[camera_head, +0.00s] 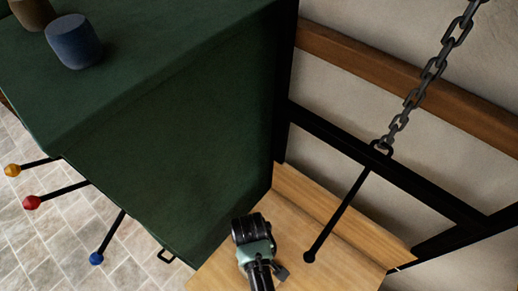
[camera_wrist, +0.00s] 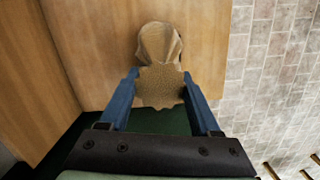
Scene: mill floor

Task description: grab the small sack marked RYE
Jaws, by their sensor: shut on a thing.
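A small tan cloth sack (camera_wrist: 160,84) with a ruffled, jagged-edged top is between the blue fingers of my gripper (camera_wrist: 159,77) in the wrist view. The fingers are shut on its sides. No lettering shows on the faces I see, so I cannot read RYE. Wooden boards lie behind the sack; I cannot tell whether it touches them. In the head view my arm's end is over a wooden surface (camera_head: 345,262), beside a green housing, and the sack is hidden there.
The large green housing (camera_head: 190,150) stands close left of my arm. A blue cup-like object (camera_head: 73,41) and a brown one (camera_head: 32,12) sit on it. Yellow-, red- and blue-knobbed levers (camera_head: 97,258) stick out below. A chain (camera_head: 430,75) with a black rod hangs right.

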